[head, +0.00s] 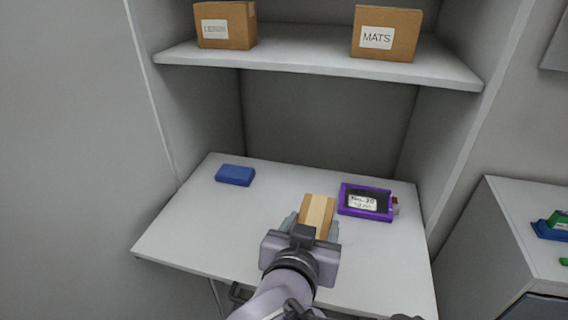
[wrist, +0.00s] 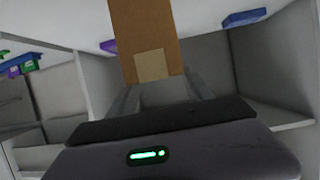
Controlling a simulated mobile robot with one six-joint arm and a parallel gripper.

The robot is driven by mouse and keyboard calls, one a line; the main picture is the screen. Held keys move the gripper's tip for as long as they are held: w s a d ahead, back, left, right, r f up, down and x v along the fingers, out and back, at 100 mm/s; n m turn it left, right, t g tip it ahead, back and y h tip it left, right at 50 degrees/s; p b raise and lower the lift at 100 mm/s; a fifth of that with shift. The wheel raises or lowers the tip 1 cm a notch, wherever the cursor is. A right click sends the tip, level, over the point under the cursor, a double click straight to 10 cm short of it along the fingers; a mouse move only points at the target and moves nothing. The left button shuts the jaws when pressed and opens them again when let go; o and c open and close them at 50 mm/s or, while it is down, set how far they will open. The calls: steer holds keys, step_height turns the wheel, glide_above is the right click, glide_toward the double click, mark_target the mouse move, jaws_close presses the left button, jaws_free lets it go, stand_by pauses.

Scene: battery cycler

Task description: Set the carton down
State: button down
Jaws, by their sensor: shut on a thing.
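A tan carton (head: 317,214) with a paler band along its top is held in my gripper (head: 306,226) over the front middle part of the white shelf surface (head: 260,215). In the wrist view the carton (wrist: 147,40) stands out between the two fingers of my gripper (wrist: 160,92), with a pale square patch at its lower end. The fingers are shut on it from both sides. I cannot tell whether its underside touches the surface.
A purple-framed device (head: 367,202) with a label lies just right of the carton. A blue block (head: 235,175) lies at the back left. Boxes labelled LEADS (head: 226,26) and MATS (head: 386,34) stand on the upper shelf (head: 310,62). The surface left of the carton is clear.

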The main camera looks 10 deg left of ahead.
steer(key=w+a+f+b, duration=0.1)
steer(key=a+f, duration=0.1)
steer(key=a, duration=0.4)
steer(key=w+a+f+b, duration=0.1)
steer(key=a+f+b, duration=0.1)
steer(key=a, duration=0.4)
steer(key=shift+w+a+f+b, duration=0.2)
steer(key=shift+w+f+b, duration=0.1)
steer(key=shift+f, duration=0.15)
steer(key=shift+c, duration=2.1)
jaws_free()
